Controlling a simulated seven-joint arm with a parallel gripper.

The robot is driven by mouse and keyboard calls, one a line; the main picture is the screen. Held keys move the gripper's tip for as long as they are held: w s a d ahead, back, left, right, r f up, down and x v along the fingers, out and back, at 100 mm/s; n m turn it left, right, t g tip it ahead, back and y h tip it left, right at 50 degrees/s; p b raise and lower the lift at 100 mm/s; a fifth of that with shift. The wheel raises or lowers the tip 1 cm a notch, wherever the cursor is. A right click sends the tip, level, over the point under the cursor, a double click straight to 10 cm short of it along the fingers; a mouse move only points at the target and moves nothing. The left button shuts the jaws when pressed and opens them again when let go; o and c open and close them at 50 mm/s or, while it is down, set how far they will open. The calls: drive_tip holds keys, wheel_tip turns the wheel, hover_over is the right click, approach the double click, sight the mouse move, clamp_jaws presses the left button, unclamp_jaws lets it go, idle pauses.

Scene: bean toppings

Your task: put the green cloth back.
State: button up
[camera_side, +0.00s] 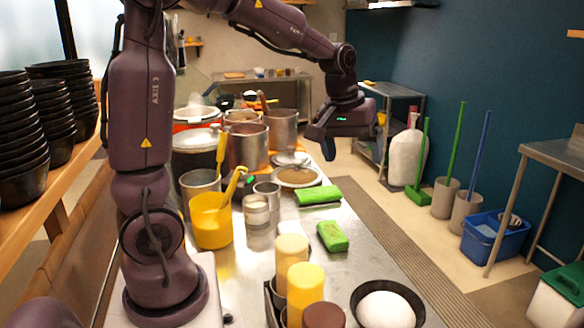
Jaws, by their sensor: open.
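Two green pieces lie on the metal counter (352,262). The farther one (319,196) is longer and flat, like a folded cloth. The nearer one (332,236) is shorter and blocky, like a sponge or a folded cloth. I cannot tell for certain which is the green cloth. My gripper (345,140) is open, above and beyond both green pieces, near the counter's right edge. Nothing shows between its fingers, which are partly hidden by the hand.
Left of the green pieces stand a yellow container (211,222) with yellow-handled utensils and metal pots (248,147). Counter around the nearer green piece is bare.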

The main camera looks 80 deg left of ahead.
drive_tip(key=s+d+r+m+t, duration=0.2)
drive_tip(key=s+d+m, duration=0.7)
drive_tip(key=s, duration=0.6)
drive_tip(key=shift+d+r+t, duration=0.4)
drive_tip(key=shift+d+r, duration=0.3)
drive_tip(key=shift+d, duration=0.55)
